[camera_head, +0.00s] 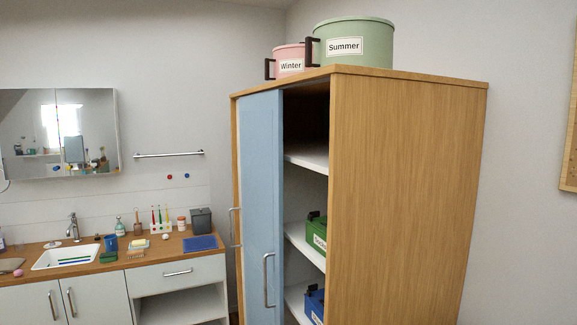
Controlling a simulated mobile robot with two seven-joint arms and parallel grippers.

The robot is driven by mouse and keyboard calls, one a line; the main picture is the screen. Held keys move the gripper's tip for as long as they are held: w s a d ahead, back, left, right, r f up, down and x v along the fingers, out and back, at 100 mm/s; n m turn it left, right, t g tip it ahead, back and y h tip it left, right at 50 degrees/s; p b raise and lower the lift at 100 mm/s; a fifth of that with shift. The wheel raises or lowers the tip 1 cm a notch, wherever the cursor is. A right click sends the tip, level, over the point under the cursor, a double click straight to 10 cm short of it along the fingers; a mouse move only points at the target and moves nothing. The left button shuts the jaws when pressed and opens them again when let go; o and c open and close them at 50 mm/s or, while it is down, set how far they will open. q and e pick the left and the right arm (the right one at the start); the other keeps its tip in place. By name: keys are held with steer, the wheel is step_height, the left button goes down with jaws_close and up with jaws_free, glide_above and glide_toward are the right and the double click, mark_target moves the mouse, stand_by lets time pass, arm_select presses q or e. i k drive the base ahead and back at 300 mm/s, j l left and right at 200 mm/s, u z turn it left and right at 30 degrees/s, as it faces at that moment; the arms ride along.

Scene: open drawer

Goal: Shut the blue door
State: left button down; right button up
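The light blue door (262,170) covers the left part of the front of a tall wooden cabinet (405,190). A vertical metal handle (266,280) is on it near its lower right edge. To the right of the door, the cabinet front stands open and shows a dark interior with white shelves (308,158). A second vertical handle (232,227) shows at the left edge of the cabinet front; I cannot tell which panel it belongs to. The bottom of the door is cut off by the frame. Neither of my grippers is in view.
A green box (317,232) and a blue box (314,303) stand on the shelves. A green "Summer" tin (358,25) and a pink "Winter" tin (289,53) are on top. A washstand (180,262) with a sink (66,256) and small items is at the left.

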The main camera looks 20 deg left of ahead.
mark_target(261, 114)
steer(key=i+j+z, duration=0.15)
steer(key=j, duration=0.15)
steer(key=i+j+z, duration=0.2)
steer(key=j, duration=0.15)
steer(key=i+j+z, duration=0.15)
steer(key=j, duration=0.2)
steer(key=i+j, duration=0.1)
steer(key=j, duration=0.3)
steer(key=i+j+z, duration=0.15)
steer(key=j, duration=0.3)
steer(key=i+j, duration=0.1)
steer(key=j, duration=0.35)
steer(key=i+j+z, duration=0.1)
steer(key=j, duration=0.3)
steer(key=i+j, duration=0.1)
steer(key=j, duration=0.35)
steer(key=z, duration=0.05)
